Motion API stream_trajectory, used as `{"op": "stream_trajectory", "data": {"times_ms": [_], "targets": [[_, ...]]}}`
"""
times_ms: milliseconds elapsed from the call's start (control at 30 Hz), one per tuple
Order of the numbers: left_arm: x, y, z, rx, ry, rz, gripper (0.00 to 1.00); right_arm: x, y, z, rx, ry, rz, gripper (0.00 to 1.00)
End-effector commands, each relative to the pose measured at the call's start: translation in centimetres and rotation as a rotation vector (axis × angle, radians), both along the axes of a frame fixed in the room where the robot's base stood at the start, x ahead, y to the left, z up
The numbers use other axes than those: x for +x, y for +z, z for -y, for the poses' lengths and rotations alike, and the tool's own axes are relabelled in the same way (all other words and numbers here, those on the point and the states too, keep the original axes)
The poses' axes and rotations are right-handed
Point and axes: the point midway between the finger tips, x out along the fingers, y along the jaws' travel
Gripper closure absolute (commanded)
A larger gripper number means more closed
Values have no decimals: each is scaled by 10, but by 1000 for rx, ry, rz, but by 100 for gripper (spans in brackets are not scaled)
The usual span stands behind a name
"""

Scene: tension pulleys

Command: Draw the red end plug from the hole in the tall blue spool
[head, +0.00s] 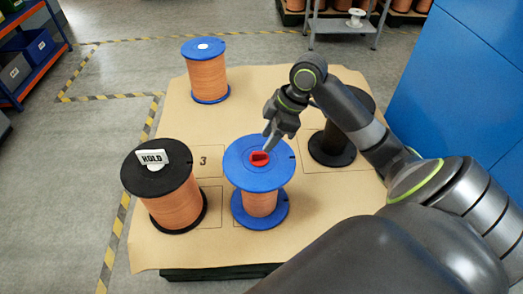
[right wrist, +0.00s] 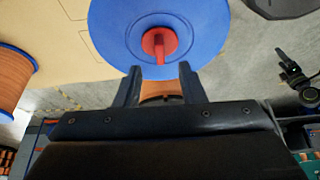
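The blue-flanged spool (head: 240,172) with copper-coloured winding stands upright at the front middle of the board. The red end plug (head: 259,158) sits in the hole at the centre of its top flange, with a raised red grip bar. In the right wrist view the plug (right wrist: 160,43) lies just beyond the fingertips, roughly centred between them. My right gripper (head: 269,142) is above the spool close to the plug; in the right wrist view its two fingers (right wrist: 160,72) are apart with nothing between them. My left gripper is in neither view.
A black spool (head: 172,207) with a HOLD sign (head: 152,157) stands left of the blue spool. Another blue spool (head: 206,75) stands at the back left. A dark spool (head: 331,148) stands behind my right arm. A blue panel (head: 450,90) is at the right.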

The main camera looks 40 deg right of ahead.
Motion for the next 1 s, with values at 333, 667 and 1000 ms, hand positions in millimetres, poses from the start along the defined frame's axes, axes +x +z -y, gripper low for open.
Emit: {"op": "stream_trajectory", "data": {"times_ms": [333,667,1000], "targets": [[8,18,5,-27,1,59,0,9,-46,-16,3,0,-1,64],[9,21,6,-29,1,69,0,11,-50,-17,1,-1,-1,64],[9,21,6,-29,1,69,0,11,-50,-17,1,-1,-1,100]]}}
